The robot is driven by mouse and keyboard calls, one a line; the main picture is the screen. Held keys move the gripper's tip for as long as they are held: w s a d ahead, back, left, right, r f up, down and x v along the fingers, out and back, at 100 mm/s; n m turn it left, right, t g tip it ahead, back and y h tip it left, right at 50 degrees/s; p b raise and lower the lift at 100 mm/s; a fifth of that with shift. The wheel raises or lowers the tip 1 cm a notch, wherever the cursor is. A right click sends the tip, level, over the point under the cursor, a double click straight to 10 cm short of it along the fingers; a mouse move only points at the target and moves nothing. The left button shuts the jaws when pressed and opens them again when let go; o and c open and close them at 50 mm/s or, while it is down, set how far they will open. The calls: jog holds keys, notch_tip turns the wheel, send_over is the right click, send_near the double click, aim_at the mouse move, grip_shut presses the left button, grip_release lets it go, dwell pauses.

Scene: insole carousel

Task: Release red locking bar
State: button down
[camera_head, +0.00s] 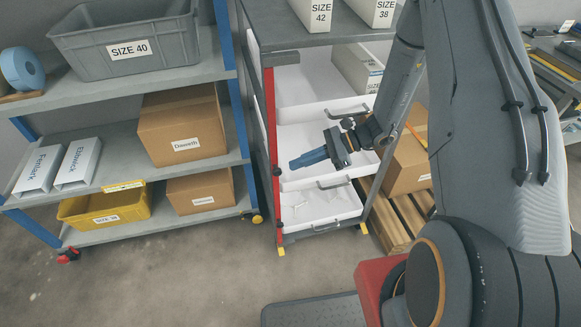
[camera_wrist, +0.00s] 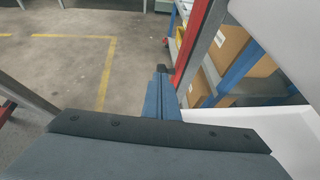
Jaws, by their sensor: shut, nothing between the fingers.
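The red locking bar (camera_head: 271,120) runs upright along the left front edge of the drawer cabinet (camera_head: 318,40). Dark fittings show on its lower half. In the wrist view the red bar (camera_wrist: 190,42) rises just beyond and to the right of my fingertips. My gripper (camera_head: 293,163) is shut and empty, its blue fingers pointing left towards the bar, in front of the white drawers (camera_head: 325,205). In the wrist view the shut fingers (camera_wrist: 162,72) point away from the camera. I cannot tell whether the fingertips touch the bar.
A blue-posted shelf (camera_head: 190,75) with a grey bin (camera_head: 160,52), cardboard boxes (camera_head: 180,128) and a yellow bin (camera_head: 75,210) stands left of the cabinet. A wooden pallet (camera_head: 398,222) lies at right.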

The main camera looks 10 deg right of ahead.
jog(key=shift+b+v, duration=0.35)
jog(key=shift+v, duration=2)
jog(key=shift+f, duration=0.1)
